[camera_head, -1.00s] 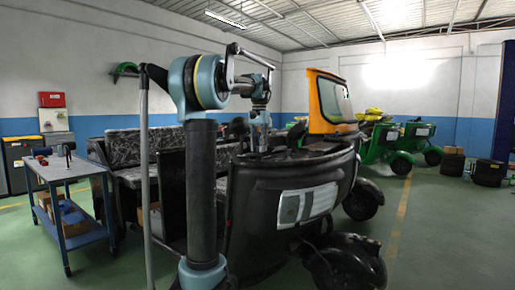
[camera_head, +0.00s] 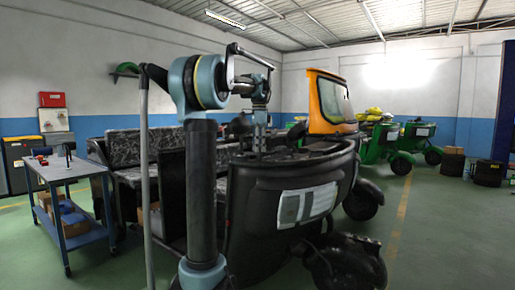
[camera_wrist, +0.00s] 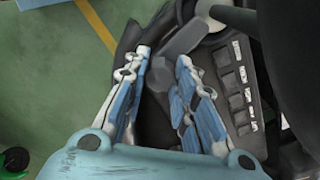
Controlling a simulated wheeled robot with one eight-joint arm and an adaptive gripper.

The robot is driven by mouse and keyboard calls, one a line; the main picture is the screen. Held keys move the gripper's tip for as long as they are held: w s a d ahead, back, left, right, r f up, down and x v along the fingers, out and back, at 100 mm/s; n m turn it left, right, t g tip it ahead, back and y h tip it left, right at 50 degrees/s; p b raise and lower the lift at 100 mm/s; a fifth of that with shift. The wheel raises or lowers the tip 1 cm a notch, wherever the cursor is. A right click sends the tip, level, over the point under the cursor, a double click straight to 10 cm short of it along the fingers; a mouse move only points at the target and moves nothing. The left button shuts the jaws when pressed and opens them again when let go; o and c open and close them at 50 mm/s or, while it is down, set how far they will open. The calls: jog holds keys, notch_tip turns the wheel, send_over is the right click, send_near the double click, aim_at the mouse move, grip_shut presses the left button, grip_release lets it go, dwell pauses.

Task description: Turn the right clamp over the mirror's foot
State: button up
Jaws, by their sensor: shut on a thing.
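In the wrist view my gripper (camera_wrist: 163,57) has its two blue-and-white fingers on either side of a dark grey angular lever piece (camera_wrist: 166,76), which looks like the clamp. It is shut on this piece near the fingertips. A pale round knob or post end (camera_wrist: 209,17) lies just beyond the piece; I cannot tell if it belongs to the mirror's foot. In the head view my gripper (camera_head: 259,142) points down over the black rickshaw's (camera_head: 262,203) front cowl. The clamp is too small to make out there, and I cannot identify the mirror.
A dark panel with several light labels (camera_wrist: 235,85) lies right of the fingers, and a thick black round part (camera_wrist: 283,50) beyond it. A metal cart (camera_head: 68,172) stands at the left. Green vehicles (camera_head: 384,146) are parked behind. Green floor is open at the right.

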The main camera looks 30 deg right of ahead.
jog(key=shift+w+m, duration=0.15)
jog(key=shift+m, duration=0.25)
jog(key=o, duration=1.1)
jog(key=shift+a, duration=0.1)
jog(key=shift+r, duration=0.3)
notch_tip(320, 180, up, 11)
jog(key=shift+r, duration=0.15)
